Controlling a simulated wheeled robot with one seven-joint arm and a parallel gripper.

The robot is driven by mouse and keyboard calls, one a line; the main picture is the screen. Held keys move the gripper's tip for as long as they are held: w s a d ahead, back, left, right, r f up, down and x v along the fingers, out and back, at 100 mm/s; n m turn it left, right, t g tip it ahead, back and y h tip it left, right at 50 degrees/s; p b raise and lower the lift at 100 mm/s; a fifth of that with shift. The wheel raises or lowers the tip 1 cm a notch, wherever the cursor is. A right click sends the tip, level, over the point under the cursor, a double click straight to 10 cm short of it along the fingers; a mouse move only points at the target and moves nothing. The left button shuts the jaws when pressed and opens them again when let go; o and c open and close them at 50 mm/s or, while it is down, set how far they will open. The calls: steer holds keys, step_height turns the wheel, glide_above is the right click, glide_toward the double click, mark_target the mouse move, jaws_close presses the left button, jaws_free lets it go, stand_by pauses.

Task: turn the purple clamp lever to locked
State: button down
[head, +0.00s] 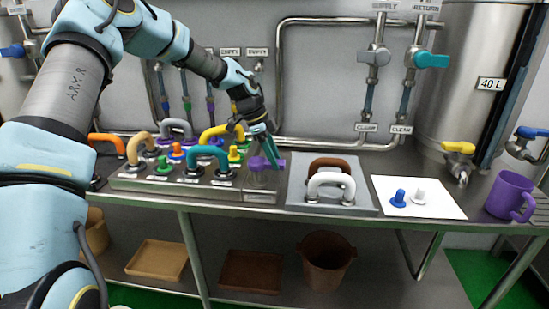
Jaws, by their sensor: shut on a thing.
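The purple clamp lever (257,163) sits on a clamp at the right end of the steel manifold block (225,195). My gripper (269,160) reaches down from above at that end, its teal fingers shut on the lever. The fingers hide part of the lever. The clear part under the lever is hard to make out. I cannot tell from this view how far the lever is turned.
Teal (208,154) and yellow (218,131) bent pipes and several coloured plugs crowd the block left of my gripper. A grey plate with brown and white (332,183) pipes lies to the right. Beyond are a white mat (435,208) with two plugs and a purple mug (508,194).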

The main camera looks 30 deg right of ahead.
mark_target(261, 160)
steer(key=shift+c, duration=1.8)
jaws_free()
steer(key=shift+a, duration=0.1)
steer(key=b+v, duration=0.3)
steer(key=v, duration=0.7)
steer(key=shift+r, duration=0.3)
steer(key=shift+w+a, duration=0.1)
